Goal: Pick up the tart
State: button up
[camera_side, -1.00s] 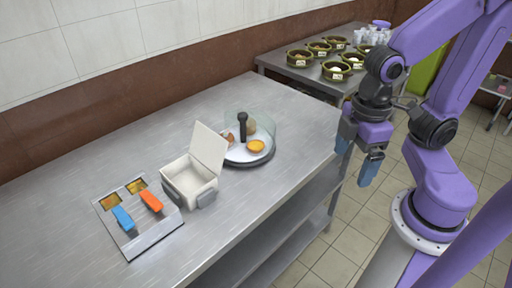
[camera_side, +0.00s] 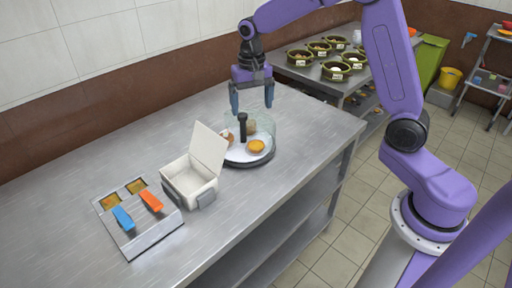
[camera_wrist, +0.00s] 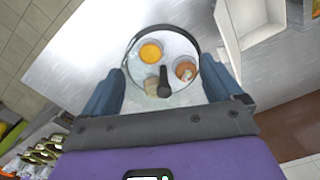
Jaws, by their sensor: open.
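The tart (camera_side: 256,146), round with an orange-yellow top, lies on the front right of a round white plate (camera_side: 237,155) with a dark base. It also shows in the wrist view (camera_wrist: 150,53), at the upper left of the plate. My gripper (camera_side: 252,108) is open and empty, pointing down above the back of the plate. In the wrist view its blue fingers (camera_wrist: 168,92) frame the plate's near part, and the tart is beyond the fingertips. A black upright handle (camera_side: 243,127) stands at the plate's middle, between my gripper and the tart.
A brown pastry (camera_wrist: 185,71) and a beige one (camera_wrist: 157,88) share the plate. A clear curved cover (camera_side: 268,127) stands along its back. An open white box (camera_side: 188,181) is at the plate's left. A tray with blue and orange handles (camera_side: 141,222) lies further left. The counter's right part is clear.

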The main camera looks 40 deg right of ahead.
jog(key=w+d+f+m, duration=0.2)
jog(key=w+d+m, duration=0.1)
jog(key=w+d, duration=0.2)
send_over(256, 145)
jog(key=f, duration=1.2)
jog(key=shift+w+a, duration=0.2)
jog(key=shift+w, duration=0.15)
jog(key=shift+s+d+f, duration=0.1)
jog(key=shift+s+f, duration=0.05)
jog(key=shift+f, duration=1.2)
jog(key=shift+s+d+f, duration=0.1)
jog(key=shift+s+f, duration=0.05)
jog(key=shift+f, duration=1.2)
jog(key=c, duration=1.1)
